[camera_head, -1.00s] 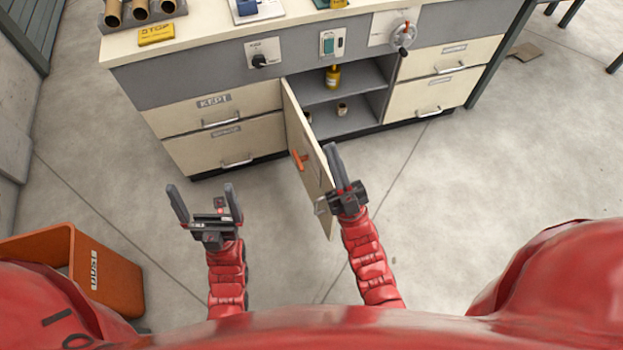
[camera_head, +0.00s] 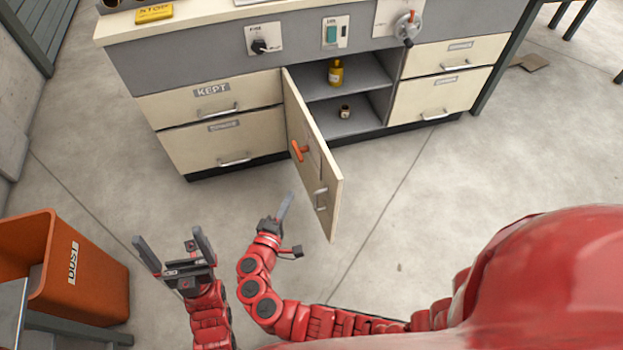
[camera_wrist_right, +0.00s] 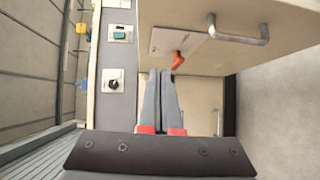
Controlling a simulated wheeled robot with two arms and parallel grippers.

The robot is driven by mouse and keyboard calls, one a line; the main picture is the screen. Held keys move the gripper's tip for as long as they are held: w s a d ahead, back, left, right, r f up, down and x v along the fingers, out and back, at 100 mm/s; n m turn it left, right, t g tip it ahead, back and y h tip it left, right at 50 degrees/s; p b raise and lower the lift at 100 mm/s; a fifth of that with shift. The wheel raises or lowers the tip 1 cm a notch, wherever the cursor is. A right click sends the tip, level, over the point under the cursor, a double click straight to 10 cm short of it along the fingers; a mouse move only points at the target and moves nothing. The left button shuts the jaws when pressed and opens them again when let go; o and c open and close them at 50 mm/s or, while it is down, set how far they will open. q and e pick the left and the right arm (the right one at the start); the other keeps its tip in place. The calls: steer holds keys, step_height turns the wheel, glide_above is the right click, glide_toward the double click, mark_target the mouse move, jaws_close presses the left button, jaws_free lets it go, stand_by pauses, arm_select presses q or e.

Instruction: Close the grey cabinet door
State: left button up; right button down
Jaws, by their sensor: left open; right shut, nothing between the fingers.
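The cabinet door (camera_head: 311,160) stands wide open, swung out from the grey cabinet (camera_head: 345,105) toward me. Its visible face carries an orange handle (camera_head: 299,151) and a metal bar handle (camera_head: 320,198). In the right wrist view the door (camera_wrist_right: 205,50) fills the upper right, with the orange handle (camera_wrist_right: 178,60) just beyond my fingertips. My right gripper (camera_head: 287,204) is shut and empty, left of the door's lower part; its fingers (camera_wrist_right: 160,82) point at the door in the wrist view. My left gripper (camera_head: 172,246) is open and empty, further left above the floor.
Inside the cabinet are a yellow bottle (camera_head: 335,72) and a small brown jar (camera_head: 345,112) on shelves. Cream drawers (camera_head: 222,143) flank the opening. An orange bin (camera_head: 75,265) stands at the lower left. The floor (camera_head: 410,205) right of the door is clear.

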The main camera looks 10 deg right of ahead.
step_height(320, 180, up, 2)
steer(key=s+r+m+h, duration=0.1)
steer(key=s+h, duration=0.1)
glide_toward(326, 159)
steer(key=w, duration=0.4)
steer(key=d, duration=0.3)
steer(key=shift+w, duration=0.25)
steer(key=shift+d, duration=0.3)
